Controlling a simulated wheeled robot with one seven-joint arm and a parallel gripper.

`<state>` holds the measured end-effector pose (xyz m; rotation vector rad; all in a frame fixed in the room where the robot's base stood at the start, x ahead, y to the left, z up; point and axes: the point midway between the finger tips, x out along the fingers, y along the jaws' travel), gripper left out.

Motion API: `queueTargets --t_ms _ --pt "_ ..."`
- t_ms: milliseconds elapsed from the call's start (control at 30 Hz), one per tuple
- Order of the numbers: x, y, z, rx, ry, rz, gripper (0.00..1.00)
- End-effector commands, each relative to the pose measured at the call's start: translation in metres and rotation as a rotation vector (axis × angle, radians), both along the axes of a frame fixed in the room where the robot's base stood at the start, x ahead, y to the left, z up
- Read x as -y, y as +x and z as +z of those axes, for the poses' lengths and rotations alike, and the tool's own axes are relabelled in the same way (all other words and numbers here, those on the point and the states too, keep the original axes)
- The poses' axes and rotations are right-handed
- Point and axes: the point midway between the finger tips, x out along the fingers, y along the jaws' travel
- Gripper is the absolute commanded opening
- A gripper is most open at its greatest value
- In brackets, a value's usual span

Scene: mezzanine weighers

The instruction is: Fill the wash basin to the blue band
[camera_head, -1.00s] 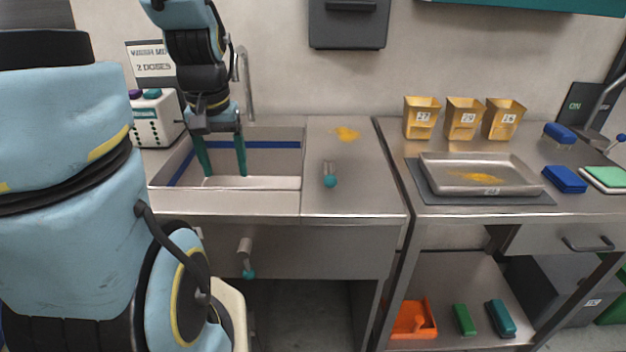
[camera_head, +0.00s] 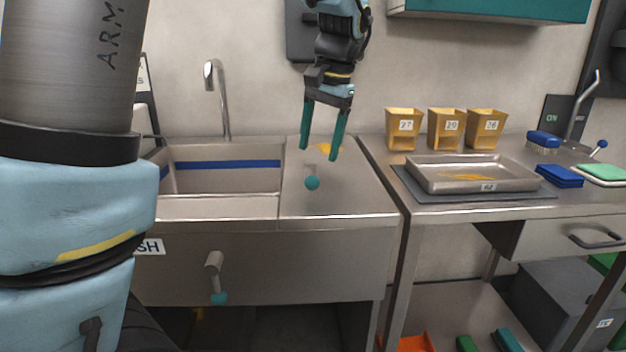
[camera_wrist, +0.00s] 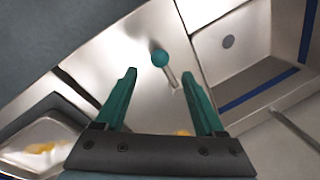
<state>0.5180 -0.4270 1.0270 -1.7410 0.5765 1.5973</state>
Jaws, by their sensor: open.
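The wash basin (camera_head: 225,208) is a steel sink with a blue band (camera_head: 228,165) around its inner wall. No water is visible in it, and its drain (camera_wrist: 228,41) shows in the wrist view. A curved tap (camera_head: 222,100) rises behind it. A teal-knobbed lever (camera_head: 312,183) stands on the steel deck right of the basin. It shows between my fingers in the wrist view (camera_wrist: 160,58). Another teal-tipped lever (camera_head: 219,297) is on the front panel. My gripper (camera_head: 320,150) is open and empty, above the deck and behind the deck lever, apart from it.
A yellow spill (camera_head: 324,148) lies on the deck. The right bench holds a steel tray (camera_head: 475,187) with yellow powder, several tan bins (camera_head: 447,128), a blue brush (camera_head: 544,140) and blue and green pads. A dark wall box (camera_head: 300,35) hangs behind my gripper.

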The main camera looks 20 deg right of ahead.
Motion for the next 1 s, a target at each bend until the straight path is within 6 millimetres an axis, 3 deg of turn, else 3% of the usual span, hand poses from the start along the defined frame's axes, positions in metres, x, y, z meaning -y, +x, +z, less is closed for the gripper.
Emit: queueTargets --t_ms 200,400,833,1000 --pt "-0.006 0.005 -0.043 -0.005 0.004 0.001 0.71" --pt "-0.01 0.009 -0.068 -0.002 0.001 0.001 0.71" --pt "-0.011 0.011 -0.077 -0.001 -0.001 0.001 0.71" --pt "-0.011 0.011 -0.077 -0.001 -0.001 0.001 0.52"
